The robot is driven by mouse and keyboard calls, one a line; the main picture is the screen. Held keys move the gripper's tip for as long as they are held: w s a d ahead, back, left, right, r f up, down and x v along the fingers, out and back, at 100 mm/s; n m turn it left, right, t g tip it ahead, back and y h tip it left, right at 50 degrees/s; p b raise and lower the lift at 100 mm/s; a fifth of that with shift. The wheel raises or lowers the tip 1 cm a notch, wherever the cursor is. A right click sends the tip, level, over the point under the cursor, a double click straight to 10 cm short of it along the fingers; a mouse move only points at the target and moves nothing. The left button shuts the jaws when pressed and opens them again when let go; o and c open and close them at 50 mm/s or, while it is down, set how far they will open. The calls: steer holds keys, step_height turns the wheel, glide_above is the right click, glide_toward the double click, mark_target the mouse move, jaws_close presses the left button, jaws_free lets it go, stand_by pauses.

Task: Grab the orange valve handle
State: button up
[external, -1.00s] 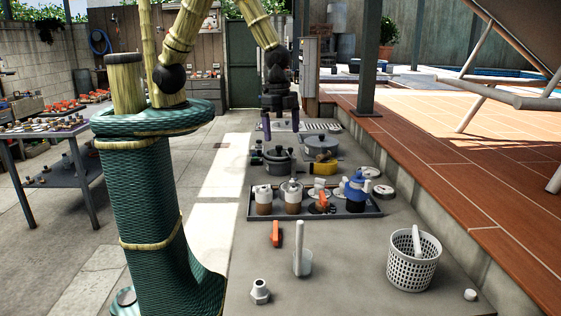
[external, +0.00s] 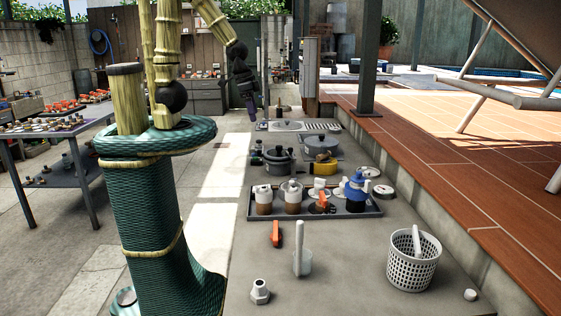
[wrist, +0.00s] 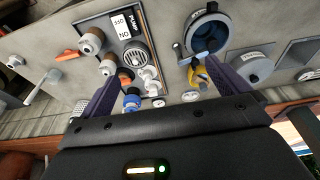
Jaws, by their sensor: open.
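An orange handle (external: 276,233) lies on the grey deck in front of the dark tray. In the wrist view, an orange handle (wrist: 68,54) shows at the upper left, outside my fingers. A second orange piece (external: 322,202) is in the tray beside a blue-topped fitting (external: 356,190). It also shows in the wrist view (wrist: 126,74), near my left finger. I cannot tell which is the valve handle. My gripper (external: 252,112) is open and empty above the far left of the deck, well beyond both orange parts. Its two purple fingers are spread in the wrist view (wrist: 168,72).
The dark tray (external: 253,213) holds several fittings. Grey and yellow pump parts (external: 320,167) stand behind it. A white basket (external: 412,262), a white upright piece (external: 301,262) and a hex fitting (external: 260,292) stand near the front. Raised brown paving (external: 450,180) borders the right.

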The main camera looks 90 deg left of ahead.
steer(key=shift+d+f, duration=0.1)
stand_by(0.3)
steer(key=n+t+b, duration=1.1)
steer(key=n+b, duration=1.1)
steer(key=n, duration=1.4)
glide_toward(259, 237)
step_height(259, 237, up, 5)
steer(key=s, duration=0.2)
steer(key=shift+f, duration=0.1)
steer(key=x, duration=1.1)
steer(key=shift+w+f, duration=0.15)
steer(key=shift+w, duration=0.15)
steer(key=shift+w+f, duration=0.1)
steer(key=shift+w, duration=0.1)
